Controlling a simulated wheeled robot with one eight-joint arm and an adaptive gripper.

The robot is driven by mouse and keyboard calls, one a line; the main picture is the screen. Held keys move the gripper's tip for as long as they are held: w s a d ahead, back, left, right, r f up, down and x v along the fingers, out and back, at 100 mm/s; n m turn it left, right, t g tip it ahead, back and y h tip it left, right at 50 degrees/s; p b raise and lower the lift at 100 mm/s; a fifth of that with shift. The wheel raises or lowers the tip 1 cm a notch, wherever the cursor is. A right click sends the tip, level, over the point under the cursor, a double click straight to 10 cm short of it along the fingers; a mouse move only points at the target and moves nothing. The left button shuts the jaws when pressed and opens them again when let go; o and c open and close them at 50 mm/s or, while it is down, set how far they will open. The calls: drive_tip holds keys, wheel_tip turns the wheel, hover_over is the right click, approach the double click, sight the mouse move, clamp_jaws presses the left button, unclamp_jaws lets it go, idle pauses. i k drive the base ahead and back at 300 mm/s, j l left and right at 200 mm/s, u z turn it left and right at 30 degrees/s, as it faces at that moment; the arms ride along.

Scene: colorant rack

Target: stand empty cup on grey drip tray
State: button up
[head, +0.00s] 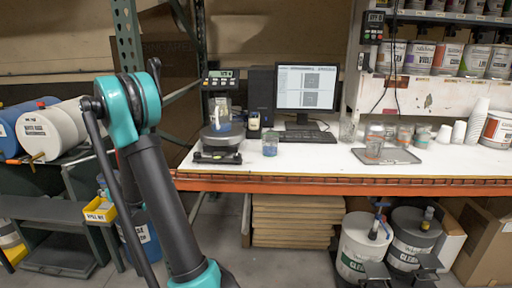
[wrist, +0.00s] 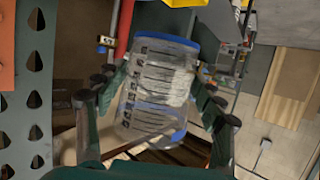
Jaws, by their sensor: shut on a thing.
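My gripper (wrist: 160,92) shows in the wrist view, its fingers on either side of a clear cup (wrist: 152,85) with dark graduation marks and blue patches near both ends. It is shut on this cup. I cannot tell whether the blue is on the cup or seen through it. The cup is tilted in that picture. In the head view, my gripper and the held cup are not visible. The grey drip tray (head: 405,157) lies flat on the white bench, right of the keyboard. A clear cup with a reddish tint (head: 374,142) stands at the tray's left part.
A scale (head: 217,155) bears a clear container (head: 221,118) with blue in it. A jar (head: 270,146) stands right of it. Several cups stand behind the tray, with white cup stacks (head: 476,120) to the right. The tray's right part is bare. A green rack post (head: 127,40) rises at left.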

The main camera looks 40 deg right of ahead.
sight(403, 156)
drive_tip(key=k+l+z, duration=0.45)
drive_tip(key=k+l, duration=0.75)
drive_tip(key=k, duration=0.15)
